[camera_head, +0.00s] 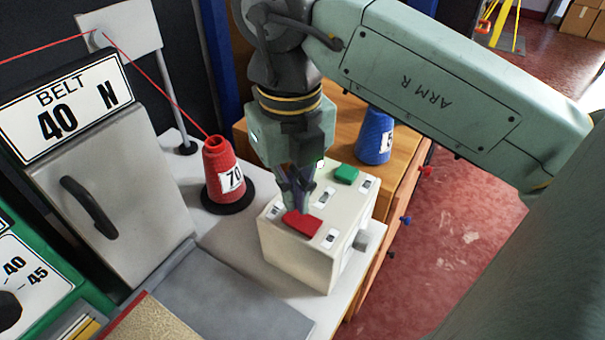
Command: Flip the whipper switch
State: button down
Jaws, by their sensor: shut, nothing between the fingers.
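A cream switch box (300,258) stands on the bench. On its top are a red switch (304,225) near the front and a green switch (346,174) towards the back right. Small white labels lie beside them, too small to read, so I cannot tell which one is the whipper switch. A grey block (366,240) sticks out of the box's right side. My gripper (302,207) points down over the box with its fingers shut and empty. The fingertips are at the back left edge of the red switch; I cannot tell whether they touch it. They hide part of the box top.
A red thread cone (222,170) marked 70 stands left of the box, its thread running up to a post. A blue cone (375,137) stands behind the box. A grey machine (120,190) with a handle and a "BELT 40 N" sign (68,108) stands at left.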

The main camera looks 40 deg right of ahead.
aim_at(295, 215)
jog(key=shift+f+b, duration=1.1)
jog(key=shift+f, duration=0.1)
dwell(0.5)
jog(key=shift+r, duration=0.1)
jog(key=shift+r+p, duration=2.3)
jog(key=shift+r, duration=1.2)
jog(key=shift+s+f, duration=0.1)
